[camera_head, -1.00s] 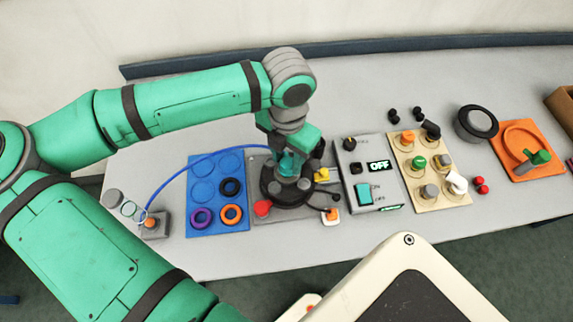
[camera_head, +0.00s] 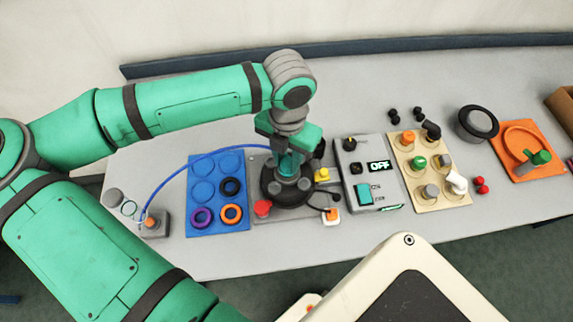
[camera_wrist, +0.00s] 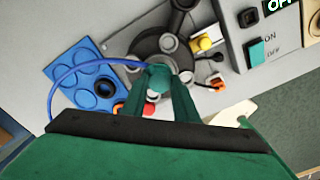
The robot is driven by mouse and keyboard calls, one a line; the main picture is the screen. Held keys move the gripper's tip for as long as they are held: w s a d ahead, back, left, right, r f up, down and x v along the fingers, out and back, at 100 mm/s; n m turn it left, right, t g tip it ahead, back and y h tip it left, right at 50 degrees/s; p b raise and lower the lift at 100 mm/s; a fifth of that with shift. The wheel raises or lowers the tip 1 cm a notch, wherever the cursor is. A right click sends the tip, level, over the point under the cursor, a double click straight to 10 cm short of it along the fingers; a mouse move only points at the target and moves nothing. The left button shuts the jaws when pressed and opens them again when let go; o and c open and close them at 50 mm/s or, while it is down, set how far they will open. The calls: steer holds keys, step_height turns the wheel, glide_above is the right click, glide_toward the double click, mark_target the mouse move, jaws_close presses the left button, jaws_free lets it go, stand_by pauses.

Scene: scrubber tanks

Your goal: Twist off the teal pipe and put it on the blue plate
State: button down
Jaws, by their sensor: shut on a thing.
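The teal pipe (camera_head: 290,165) stands upright on the dark round tank base (camera_head: 275,190), which has several grey knobs around it. My gripper (camera_head: 289,152) comes down from above and is shut on the pipe. In the wrist view, my gripper's two fingers (camera_wrist: 166,85) close around the top of the teal pipe (camera_wrist: 158,76). Whether the pipe is still seated in the base is hidden. The blue plate (camera_head: 217,178) lies just left of the base, with several round outlines. It holds a black ring, a purple ring and an orange ring.
A thin blue hose (camera_head: 172,176) arcs over the blue plate toward the tank. A red knob (camera_head: 263,208) and a yellow part (camera_head: 321,175) sit close to the base. A grey switch box (camera_head: 368,172) reading OFF stands to the right.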

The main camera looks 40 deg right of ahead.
steer(key=shift+n, duration=0.8)
steer(key=shift+n, duration=0.8)
steer(key=shift+n, duration=0.3)
steer(key=shift+c, duration=2.2)
jaws_free()
